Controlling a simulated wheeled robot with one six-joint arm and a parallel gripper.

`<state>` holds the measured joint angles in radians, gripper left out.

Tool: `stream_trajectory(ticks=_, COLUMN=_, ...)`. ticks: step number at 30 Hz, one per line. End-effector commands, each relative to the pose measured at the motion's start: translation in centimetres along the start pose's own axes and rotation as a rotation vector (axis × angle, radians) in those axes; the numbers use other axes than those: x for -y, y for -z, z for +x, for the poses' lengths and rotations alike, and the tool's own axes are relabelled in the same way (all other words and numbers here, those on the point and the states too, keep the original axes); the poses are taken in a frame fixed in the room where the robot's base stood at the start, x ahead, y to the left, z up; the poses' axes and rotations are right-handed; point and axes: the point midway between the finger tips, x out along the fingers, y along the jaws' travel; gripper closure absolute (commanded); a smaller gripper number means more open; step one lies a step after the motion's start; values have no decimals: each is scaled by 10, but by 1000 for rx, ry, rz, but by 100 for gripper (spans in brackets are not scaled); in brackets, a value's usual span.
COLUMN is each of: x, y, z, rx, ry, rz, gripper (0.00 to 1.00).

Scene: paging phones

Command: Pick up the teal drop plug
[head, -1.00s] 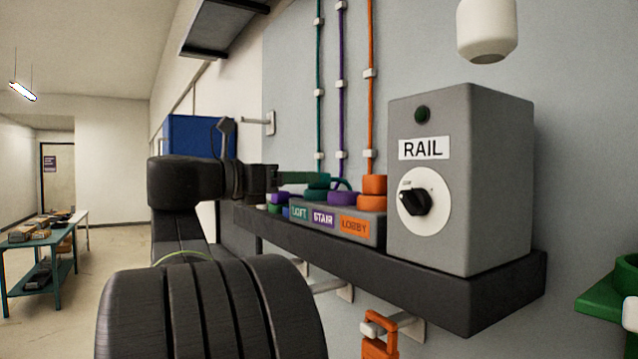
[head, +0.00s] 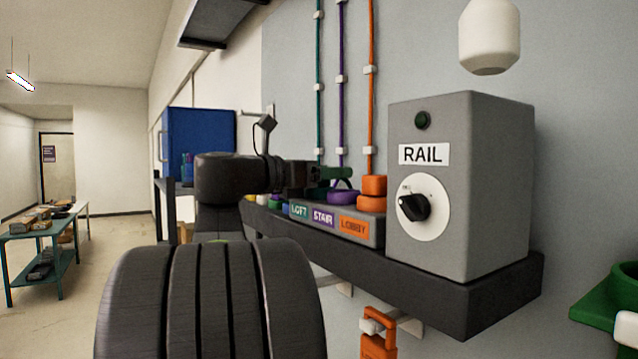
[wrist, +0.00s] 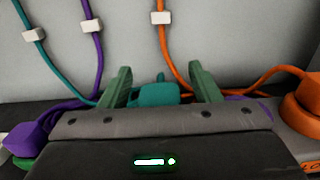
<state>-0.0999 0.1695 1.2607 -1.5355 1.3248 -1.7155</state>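The teal drop plug (wrist: 157,94) shows in the wrist view between the two green fingers of my gripper (wrist: 160,88). Gaps show on both sides of it, and its lower part is hidden behind my gripper's body. A teal cable (wrist: 55,72) runs down from the wall towards it. In the head view my gripper (head: 341,180) is over the grey block (head: 374,230) labelled LOFT, STAIR and LOBBY; it hides most of the plug there. The fingers are apart, and whether either touches the plug is unclear.
An orange plug (head: 373,188) stands at the block's right end, beside the grey RAIL box (head: 462,180) on the dark shelf (head: 430,283). A blue cabinet (head: 205,135) stands behind.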

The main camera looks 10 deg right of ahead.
Motion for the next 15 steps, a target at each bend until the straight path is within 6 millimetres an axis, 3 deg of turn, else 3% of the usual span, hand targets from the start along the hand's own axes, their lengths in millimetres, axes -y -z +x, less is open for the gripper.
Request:
stream_trajectory(ticks=1, x=0, y=0, z=0, rx=0, ry=0, rz=0, gripper=54)
stream_trajectory(ticks=7, x=0, y=0, z=0, rx=0, ry=0, rz=0, gripper=91)
stream_trajectory(ticks=15, x=0, y=-1, z=0, rx=0, ry=0, rz=0, gripper=91)
